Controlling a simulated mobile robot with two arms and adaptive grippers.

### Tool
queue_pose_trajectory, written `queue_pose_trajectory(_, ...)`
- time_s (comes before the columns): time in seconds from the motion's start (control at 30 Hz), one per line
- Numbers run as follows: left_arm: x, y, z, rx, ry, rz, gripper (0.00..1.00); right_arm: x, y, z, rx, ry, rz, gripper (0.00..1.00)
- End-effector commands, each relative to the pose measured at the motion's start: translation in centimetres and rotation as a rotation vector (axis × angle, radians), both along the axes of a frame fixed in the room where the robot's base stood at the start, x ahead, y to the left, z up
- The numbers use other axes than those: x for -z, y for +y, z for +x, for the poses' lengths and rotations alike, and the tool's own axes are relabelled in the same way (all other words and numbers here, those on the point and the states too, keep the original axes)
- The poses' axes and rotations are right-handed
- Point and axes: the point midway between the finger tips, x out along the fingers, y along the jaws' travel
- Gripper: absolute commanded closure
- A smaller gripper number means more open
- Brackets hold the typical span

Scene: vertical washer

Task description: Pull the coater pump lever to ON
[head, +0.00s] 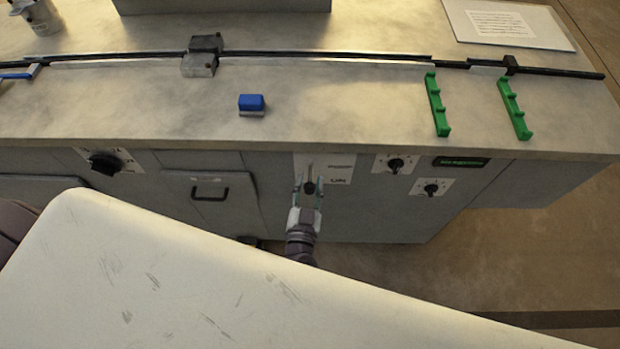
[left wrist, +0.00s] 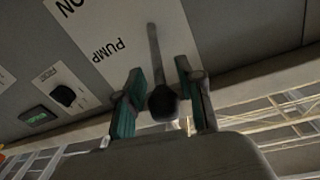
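The pump lever is a thin grey rod with a black knob (head: 309,187), on a white label plate (head: 340,168) on the front of the cabinet. In the left wrist view the lever's knob (left wrist: 163,104) is between my left gripper's fingers (left wrist: 160,100). The plate there shows "PUMP" and "ON" upside down. My left gripper (head: 308,192) has its teal-padded fingers apart, one on each side of the knob. There is a visible gap to the right finger; contact on the left side is hard to tell. My right gripper is not in view.
The metal worktop (head: 340,108) overhangs the panel just above the lever. A black dial (head: 104,163) and a handled door (head: 209,192) are left of it. Two small dials (head: 396,164) (head: 431,188) are to its right. A blue block (head: 251,103) and green racks (head: 437,105) lie on top.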

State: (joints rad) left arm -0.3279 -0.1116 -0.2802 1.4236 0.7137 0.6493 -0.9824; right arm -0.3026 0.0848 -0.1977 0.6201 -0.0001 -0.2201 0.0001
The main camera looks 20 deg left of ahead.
Motion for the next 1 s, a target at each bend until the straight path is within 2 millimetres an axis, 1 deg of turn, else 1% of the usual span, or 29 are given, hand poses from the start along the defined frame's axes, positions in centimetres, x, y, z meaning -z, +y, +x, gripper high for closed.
queue_pose_trajectory(0.03,0.0,0.1,0.5,0.0,0.0,0.001,0.63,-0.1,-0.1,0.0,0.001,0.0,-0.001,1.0)
queue_pose_trajectory(0.13,0.0,0.2,0.9,0.0,-0.001,0.001,0.63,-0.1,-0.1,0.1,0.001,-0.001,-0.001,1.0)
queue_pose_trajectory(0.4,0.0,0.2,1.1,0.001,0.0,0.0,0.63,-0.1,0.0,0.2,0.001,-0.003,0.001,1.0)
queue_pose_trajectory(0.43,0.0,0.2,1.1,0.001,0.0,0.0,0.64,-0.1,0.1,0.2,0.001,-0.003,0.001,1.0)
queue_pose_trajectory(0.6,0.0,0.2,1.0,0.001,0.0,0.0,0.93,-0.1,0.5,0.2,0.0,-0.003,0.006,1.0)
queue_pose_trajectory(0.63,0.0,0.2,1.0,0.001,0.0,0.0,0.98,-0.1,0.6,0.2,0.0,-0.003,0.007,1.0)
queue_pose_trajectory(0.67,0.0,0.2,1.0,0.001,0.0,0.0,1.0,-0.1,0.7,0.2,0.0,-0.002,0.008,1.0)
queue_pose_trajectory(1.0,0.1,0.2,1.0,0.001,0.001,0.0,1.0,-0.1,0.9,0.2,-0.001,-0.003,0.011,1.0)
